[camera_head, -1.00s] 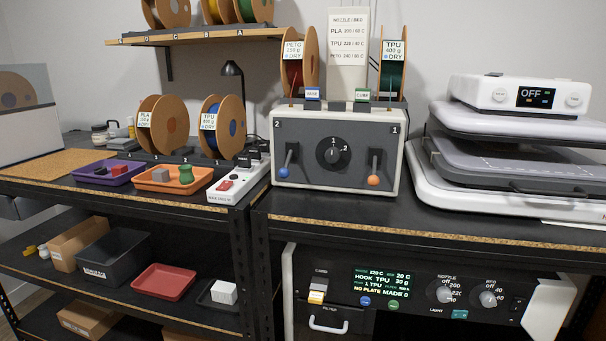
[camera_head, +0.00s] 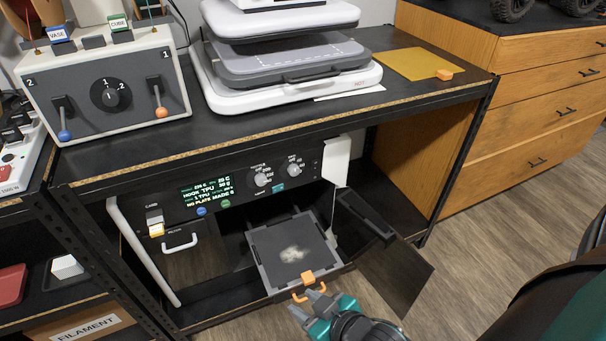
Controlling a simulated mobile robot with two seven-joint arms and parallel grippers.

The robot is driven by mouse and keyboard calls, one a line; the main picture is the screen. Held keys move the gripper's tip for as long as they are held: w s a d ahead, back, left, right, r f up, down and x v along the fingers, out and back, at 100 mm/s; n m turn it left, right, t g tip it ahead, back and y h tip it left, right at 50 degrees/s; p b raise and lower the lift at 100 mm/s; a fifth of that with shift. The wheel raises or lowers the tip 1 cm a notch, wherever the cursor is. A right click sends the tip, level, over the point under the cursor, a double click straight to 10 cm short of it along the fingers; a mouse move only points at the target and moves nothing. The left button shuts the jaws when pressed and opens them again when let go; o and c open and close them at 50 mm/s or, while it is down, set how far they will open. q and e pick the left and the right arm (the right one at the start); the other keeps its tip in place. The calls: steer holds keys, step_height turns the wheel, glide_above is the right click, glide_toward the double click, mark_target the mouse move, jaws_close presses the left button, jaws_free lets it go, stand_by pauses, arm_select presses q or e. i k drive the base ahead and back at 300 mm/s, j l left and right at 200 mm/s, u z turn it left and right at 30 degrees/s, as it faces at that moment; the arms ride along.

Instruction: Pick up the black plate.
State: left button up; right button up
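A black plate (camera_head: 275,240) with a pale smudge on it lies in the open printer chamber under the shelf. An orange tab (camera_head: 308,277) sits on its front edge. My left gripper is not in view.
The printer's dark door (camera_head: 388,258) stands open to the right of the plate. The printer display (camera_head: 207,191) reads "NO PLATE". A gold plate (camera_head: 405,62) with an orange tab lies on the shelf top. Wooden drawers (camera_head: 550,95) stand to the right, with clear floor in front.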

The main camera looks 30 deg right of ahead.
mark_target(290, 250)
steer(key=z, duration=1)
